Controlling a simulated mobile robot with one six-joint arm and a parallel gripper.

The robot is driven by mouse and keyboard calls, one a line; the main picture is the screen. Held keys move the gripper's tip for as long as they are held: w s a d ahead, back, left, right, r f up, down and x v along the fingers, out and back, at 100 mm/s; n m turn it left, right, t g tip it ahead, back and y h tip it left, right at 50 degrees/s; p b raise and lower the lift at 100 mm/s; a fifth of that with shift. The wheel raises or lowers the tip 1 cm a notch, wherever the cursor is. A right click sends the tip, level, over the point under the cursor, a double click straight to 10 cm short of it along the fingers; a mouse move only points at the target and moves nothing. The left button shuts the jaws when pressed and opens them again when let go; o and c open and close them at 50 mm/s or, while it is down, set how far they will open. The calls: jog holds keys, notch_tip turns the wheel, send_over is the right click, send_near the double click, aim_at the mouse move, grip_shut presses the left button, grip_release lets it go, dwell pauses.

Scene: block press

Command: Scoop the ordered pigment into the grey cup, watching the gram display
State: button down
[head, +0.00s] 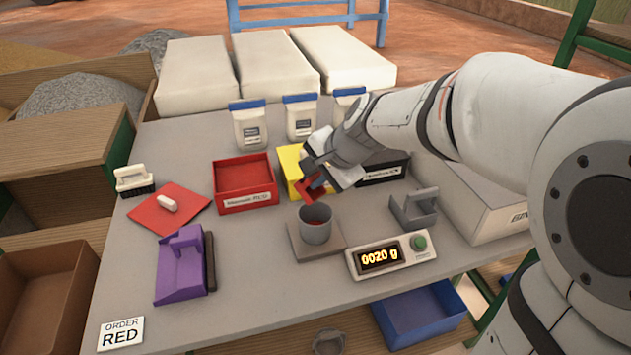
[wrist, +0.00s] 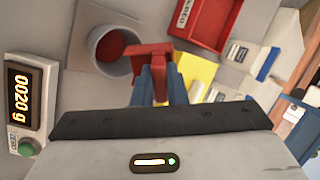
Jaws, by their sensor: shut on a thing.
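My gripper (head: 319,181) is shut on a red scoop (head: 309,191), just above and behind the grey cup (head: 316,226). In the wrist view the blue fingers (wrist: 154,82) hold the scoop (wrist: 148,55), which overlaps the cup's rim (wrist: 92,40). Red pigment shows inside the cup, which stands on a grey scale plate (head: 301,245). The gram display (head: 380,258) reads 0020 g. The order card (head: 121,334) says RED. The red pigment bin (head: 244,174) stands left of my gripper; its contents are hard to make out.
A yellow bin (head: 291,165) and a black bin (head: 384,172) are partly behind my arm. A grey holder (head: 414,208) stands right of the cup.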

jog(key=shift+s+d+f+t+y+b, duration=0.2)
jog(key=shift+s+d+t+y+b, duration=0.3)
jog(key=shift+b, duration=2.85)
jog(key=shift+s+d+f+t+y+b, duration=0.25)
jog(key=shift+t+y+b, duration=0.45)
jog(key=shift+b, duration=2.65)
jog(key=shift+s+d+r+b, duration=0.1)
jog(key=shift+r+b, duration=0.1)
jog(key=shift+b, duration=0.5)
jog(key=r+p, duration=0.1)
jog(key=p, duration=0.4)
jog(key=shift+r+g, duration=0.1)
jog(key=shift+g, duration=0.2)
jog(key=r+g+h+p, duration=0.1)
jog(key=p, duration=0.7)
jog(key=r+g+h+p, duration=0.1)
jog(key=h+p, duration=0.1)
jog(key=p, duration=0.7)
jog(key=shift+g+h, duration=0.3)
jog(key=shift+g, duration=0.1)
jog(key=r+g+h+p, duration=0.1)
jog(key=p, duration=0.9)
jog(key=shift+g+h, duration=0.4)
jog(key=p, duration=0.3)
jog(key=shift+r+g+h, duration=0.3)
jog(key=shift+g, duration=0.1)
